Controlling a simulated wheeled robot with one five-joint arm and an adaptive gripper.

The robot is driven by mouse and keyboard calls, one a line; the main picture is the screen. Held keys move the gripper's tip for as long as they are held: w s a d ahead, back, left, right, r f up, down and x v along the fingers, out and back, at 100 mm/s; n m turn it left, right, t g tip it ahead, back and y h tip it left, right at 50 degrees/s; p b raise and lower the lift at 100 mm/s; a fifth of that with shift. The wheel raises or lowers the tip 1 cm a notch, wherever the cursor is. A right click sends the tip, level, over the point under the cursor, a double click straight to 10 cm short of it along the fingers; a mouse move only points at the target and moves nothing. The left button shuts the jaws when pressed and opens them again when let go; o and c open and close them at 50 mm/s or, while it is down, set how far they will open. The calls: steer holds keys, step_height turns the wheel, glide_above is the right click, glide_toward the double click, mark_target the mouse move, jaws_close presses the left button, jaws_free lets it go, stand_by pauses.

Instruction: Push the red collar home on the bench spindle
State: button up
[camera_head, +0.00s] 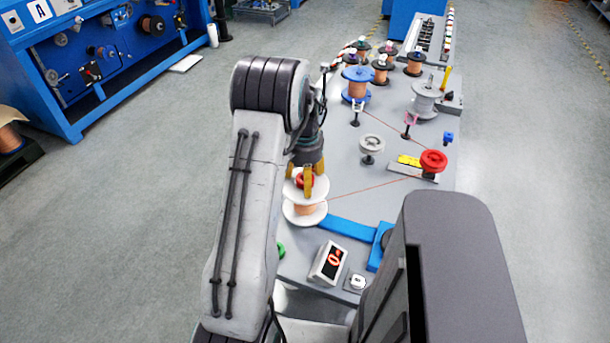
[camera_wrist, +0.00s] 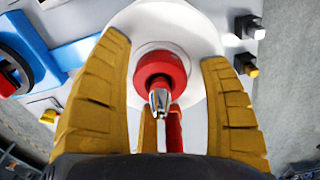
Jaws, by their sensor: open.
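The red collar (camera_wrist: 178,65) sits around the bench spindle, whose metal tip (camera_wrist: 159,99) sticks out through it. Behind the collar is the white flange of a spool (camera_wrist: 195,25). In the head view the spool (camera_head: 305,208) holds copper wire at the near left of the bench, and a bit of the red collar (camera_head: 299,181) shows between my fingers. My gripper (camera_head: 307,184) is over the spool, yellow fingers pointing down. In the wrist view my gripper (camera_wrist: 166,62) is open, one finger on each side of the collar, with gaps. Whether the collar touches the flange is unclear.
A blue bar (camera_head: 350,229) and a small display box (camera_head: 328,263) are near the spool. A thin wire runs from the spool to a red pulley (camera_head: 433,161) and other pulleys. Several spools (camera_head: 380,68) stand at the bench's far end.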

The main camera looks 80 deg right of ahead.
step_height(320, 180, up, 12)
stand_by(0.6)
stand_by(0.5)
steer(key=w+a+r+n+t+h, duration=0.1)
steer(key=w+a+r+n, duration=0.25)
steer(key=w+a, duration=0.7)
steer(key=w+a+r+n, duration=0.3)
steer(key=w+a+n, duration=0.3)
steer(key=w, duration=0.7)
steer(key=w+a+r+n+t, duration=0.15)
steer(key=a+n, duration=0.35)
steer(key=a, duration=1.2)
steer(key=s+a+f+n, duration=0.1)
steer(key=s+a+n, duration=0.1)
steer(key=a, duration=0.3)
steer(key=s+a+f+n+t+y, duration=0.1)
steer(key=s+a+f+n, duration=0.1)
steer(key=a+n, duration=0.2)
steer(key=a, duration=0.2)
steer(key=shift+s+a, duration=0.25)
steer(key=shift+a, duration=0.05)
